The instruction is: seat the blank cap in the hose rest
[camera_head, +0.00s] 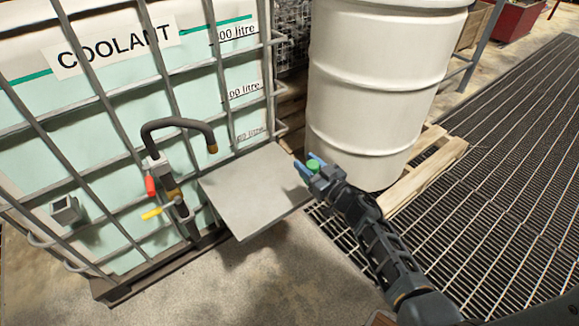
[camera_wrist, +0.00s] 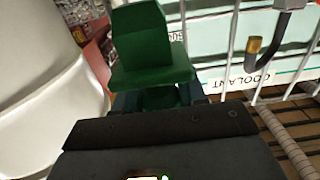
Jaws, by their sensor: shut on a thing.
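The green blank cap (camera_head: 313,166) is between the fingers of my gripper (camera_head: 316,164), which is shut on it. My gripper holds it near the right edge of the grey shelf plate, in front of the white drum. In the wrist view the cap (camera_wrist: 146,48) shows large, with a blocky top above a wider flange; its lower part is partly hidden. A small grey square open socket (camera_head: 65,210) on the cage at the left looks like the hose rest. It is empty and well apart from my gripper.
A black hose (camera_head: 178,124) with a brass end arches from the valve, with red (camera_head: 151,187) and yellow (camera_head: 152,213) handles below. The grey shelf plate (camera_head: 250,195) is bare and juts from the coolant tank's cage. The white drum (camera_head: 375,90) stands on a pallet behind my gripper.

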